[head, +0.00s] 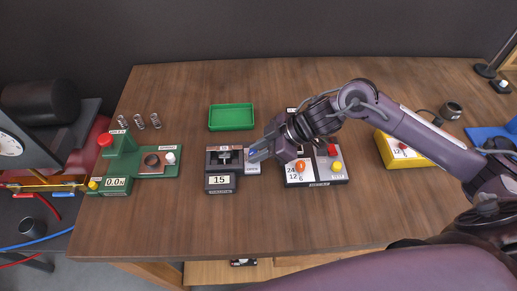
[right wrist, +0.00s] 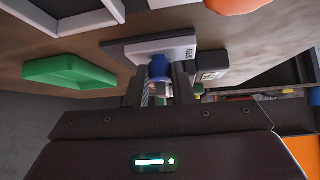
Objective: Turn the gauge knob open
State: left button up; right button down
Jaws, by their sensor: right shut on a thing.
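The gauge (head: 221,181) is a dark unit with a display reading 15, left of centre on the wooden table. A pale plate (head: 252,169) joins its right side; it also shows in the right wrist view, lettered OPEN (right wrist: 188,53). The blue knob (right wrist: 160,67) stands on this plate between my fingers. My right gripper (head: 255,153) reaches in from the right, and in the right wrist view (right wrist: 161,82) its fingers are shut on the knob. In the head view the gripper largely hides the knob. My left gripper is not in view.
A green tray (head: 231,117) lies behind the gauge. A control box (head: 316,172) with orange, red and yellow knobs stands close to its right, under my right arm. A green tester (head: 115,186) stands left. Bare table lies in front.

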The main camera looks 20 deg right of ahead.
jog(key=shift+w, duration=0.1)
jog(key=shift+w+r+n+g+y, duration=0.15)
jog(key=shift+n+g+y, duration=0.15)
jog(key=shift+n+g, duration=0.5)
jog(key=n, duration=0.1)
jog(key=n+g, duration=0.1)
jog(key=shift+w+n+g, duration=0.2)
jog(key=shift+n+g, duration=0.8)
jog(key=shift+n, duration=0.1)
jog(key=shift+w+r+n+g+p, duration=0.1)
jog(key=shift+w+n+g+p, duration=0.05)
jog(key=shift+n+g+p, duration=0.8)
jog(key=shift+n, duration=0.55)
